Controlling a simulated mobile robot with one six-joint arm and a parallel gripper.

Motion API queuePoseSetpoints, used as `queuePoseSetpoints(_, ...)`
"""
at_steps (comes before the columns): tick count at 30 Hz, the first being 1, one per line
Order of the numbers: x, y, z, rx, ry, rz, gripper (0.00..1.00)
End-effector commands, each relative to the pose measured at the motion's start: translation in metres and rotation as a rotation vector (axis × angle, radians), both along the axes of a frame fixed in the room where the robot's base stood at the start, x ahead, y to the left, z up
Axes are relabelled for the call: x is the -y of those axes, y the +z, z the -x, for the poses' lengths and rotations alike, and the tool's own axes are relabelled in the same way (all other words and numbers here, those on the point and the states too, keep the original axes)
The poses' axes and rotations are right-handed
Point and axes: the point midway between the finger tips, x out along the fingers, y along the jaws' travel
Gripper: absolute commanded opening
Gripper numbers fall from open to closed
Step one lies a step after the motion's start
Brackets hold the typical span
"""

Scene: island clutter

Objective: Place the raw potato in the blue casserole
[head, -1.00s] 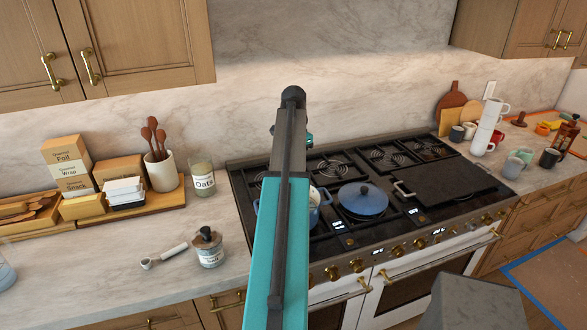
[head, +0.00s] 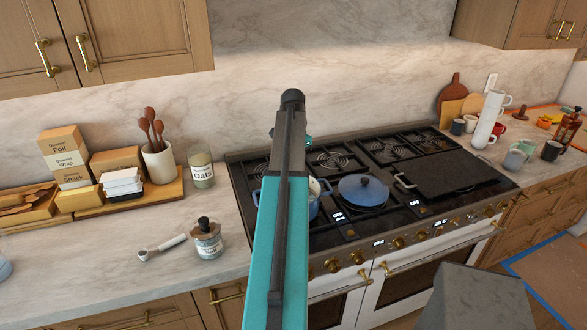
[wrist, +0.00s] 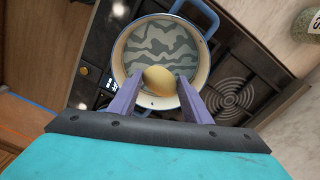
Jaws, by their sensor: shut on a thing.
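The raw potato (wrist: 158,84) is tan and oval. In the wrist view my gripper (wrist: 160,88) is shut on it, with one purple finger on either side. The blue casserole (wrist: 206,14) is open below, with a cream inside and a wavy grey pattern on its floor. The potato overlaps the near part of the casserole's opening in this view; its exact height above the rim is unclear. In the head view my arm covers most of the casserole (head: 314,207) and hides my gripper and the potato.
A blue lid (head: 363,189) sits on the stove (head: 345,228) just right of the casserole. A dark griddle (head: 450,178) lies farther right. A glass jar (head: 208,240) and a measuring scoop (head: 160,248) are on the left counter. Cups and mugs (head: 515,158) stand at the right.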

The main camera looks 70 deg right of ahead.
Motion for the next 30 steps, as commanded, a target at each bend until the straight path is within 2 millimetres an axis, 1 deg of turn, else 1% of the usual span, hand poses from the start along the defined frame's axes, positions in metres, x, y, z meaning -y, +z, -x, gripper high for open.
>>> queuePoseSetpoints(1, 0.000, -0.007, 0.000, 0.000, 0.000, 0.000, 0.21)
queuePoseSetpoints(18, 0.000, -0.051, 0.000, 0.000, 0.000, 0.000, 0.21)
queuePoseSetpoints(24, 0.000, -0.061, 0.000, 0.000, 0.000, 0.000, 0.21)
queuePoseSetpoints(30, 0.000, -0.064, 0.001, 0.000, -0.001, 0.000, 0.21)
